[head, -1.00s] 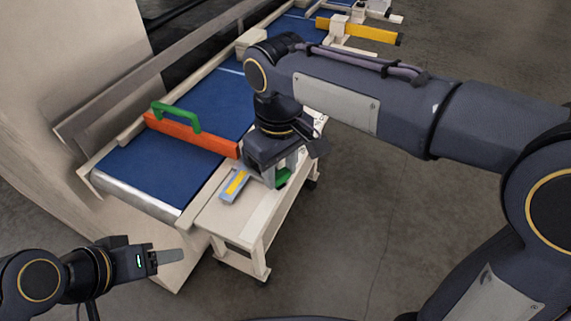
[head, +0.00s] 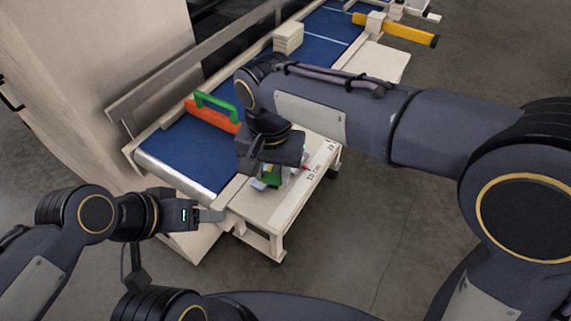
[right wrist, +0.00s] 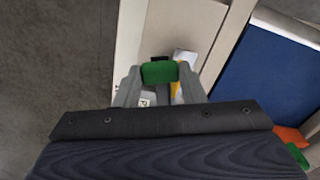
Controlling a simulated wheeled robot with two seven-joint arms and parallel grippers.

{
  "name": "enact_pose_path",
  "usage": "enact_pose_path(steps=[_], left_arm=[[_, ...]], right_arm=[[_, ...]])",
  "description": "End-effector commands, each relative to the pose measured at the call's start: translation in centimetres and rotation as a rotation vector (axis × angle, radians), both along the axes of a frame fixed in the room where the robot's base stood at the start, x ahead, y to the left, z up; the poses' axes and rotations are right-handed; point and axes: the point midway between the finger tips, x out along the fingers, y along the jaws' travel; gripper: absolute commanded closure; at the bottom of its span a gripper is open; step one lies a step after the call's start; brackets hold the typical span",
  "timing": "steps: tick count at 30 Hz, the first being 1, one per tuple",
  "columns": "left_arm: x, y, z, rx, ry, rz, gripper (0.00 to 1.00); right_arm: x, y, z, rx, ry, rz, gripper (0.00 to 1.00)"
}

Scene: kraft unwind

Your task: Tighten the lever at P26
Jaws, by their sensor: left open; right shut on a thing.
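My right gripper (right wrist: 159,80) is shut on a green lever (right wrist: 159,72), whose block sits between its two grey fingers in the right wrist view. In the head view the green lever (head: 272,177) shows just below the gripper, over the cream cart (head: 262,208). A small plate with a letter like P (right wrist: 148,99) lies under the fingers; its full text is unreadable, so I cannot confirm P26. A pale block with a yellow strip (right wrist: 177,88) is beside the lever. My left gripper (head: 211,215) is open and empty by the cart's near left corner, seen edge-on.
A blue conveyor belt (head: 185,155) runs behind the cart, with an orange bar (head: 212,115) and its green handle (head: 217,101) across it. A yellow bar (head: 395,29) juts out at the far end. A small red piece (head: 305,169) shows beside my right gripper. The floor right of the cart is clear.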

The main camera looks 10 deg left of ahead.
Motion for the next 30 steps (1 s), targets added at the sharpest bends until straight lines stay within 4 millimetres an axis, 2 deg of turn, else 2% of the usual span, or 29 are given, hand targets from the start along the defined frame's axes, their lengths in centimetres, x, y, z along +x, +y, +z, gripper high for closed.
enact_pose_path(steps=[12, 30], left_arm=[[0.0, 0.0, 1.8, 0.000, 0.000, 0.000, 0.42], [0.0, 0.0, 2.1, 0.000, 0.000, 0.000, 0.42]], right_arm=[[0.5, 2.4, 0.2, 0.001, -0.001, -0.271, 1.00], [0.8, 3.1, 0.1, 0.005, -0.001, -0.355, 1.00]])
